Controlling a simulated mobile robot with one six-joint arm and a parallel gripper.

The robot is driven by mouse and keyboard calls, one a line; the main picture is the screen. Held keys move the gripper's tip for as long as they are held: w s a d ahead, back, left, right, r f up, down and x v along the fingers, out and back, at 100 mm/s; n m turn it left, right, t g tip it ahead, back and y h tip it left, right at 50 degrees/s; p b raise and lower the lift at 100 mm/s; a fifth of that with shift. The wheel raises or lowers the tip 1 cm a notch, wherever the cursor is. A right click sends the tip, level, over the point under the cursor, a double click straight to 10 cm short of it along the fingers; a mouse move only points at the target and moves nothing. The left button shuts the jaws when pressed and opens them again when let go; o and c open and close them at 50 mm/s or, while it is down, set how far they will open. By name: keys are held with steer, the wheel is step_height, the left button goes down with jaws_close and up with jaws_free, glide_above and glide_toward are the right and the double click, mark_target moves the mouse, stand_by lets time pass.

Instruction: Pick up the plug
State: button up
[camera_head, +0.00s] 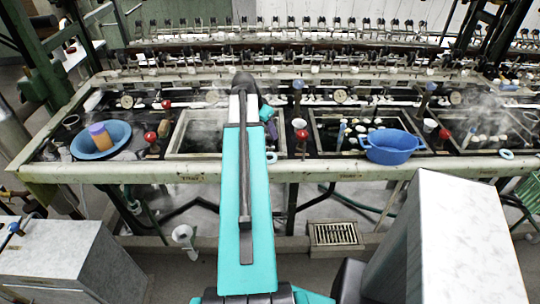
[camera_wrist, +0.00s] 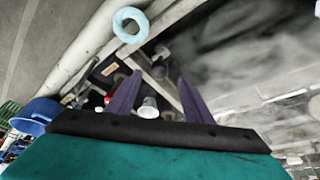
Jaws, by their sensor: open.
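My gripper (camera_wrist: 159,77) is open, its two purple fingers spread with nothing held between them. In the head view my gripper (camera_head: 269,120) is mostly hidden behind my teal arm, above the near edge of the middle basin. A small white rounded piece (camera_wrist: 148,108) shows between the fingers in the wrist view, farther off and not touched. I cannot tell whether it is the plug. No other piece can be clearly made out as the plug.
The steaming basin (camera_head: 176,143) lies under my arm. A blue tub (camera_head: 390,158) stands to the right, and a blue bowl (camera_head: 117,133) holding an orange-and-purple piece to the left. A pale-blue ring (camera_wrist: 130,12) lies on the bench edge. Red knobs (camera_head: 301,134) stand up between basins.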

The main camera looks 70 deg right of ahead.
steer(key=shift+p+x, duration=1.1)
steer(key=shift+x, duration=1.5)
steer(key=shift+s, duration=0.1)
steer(key=c, duration=1)
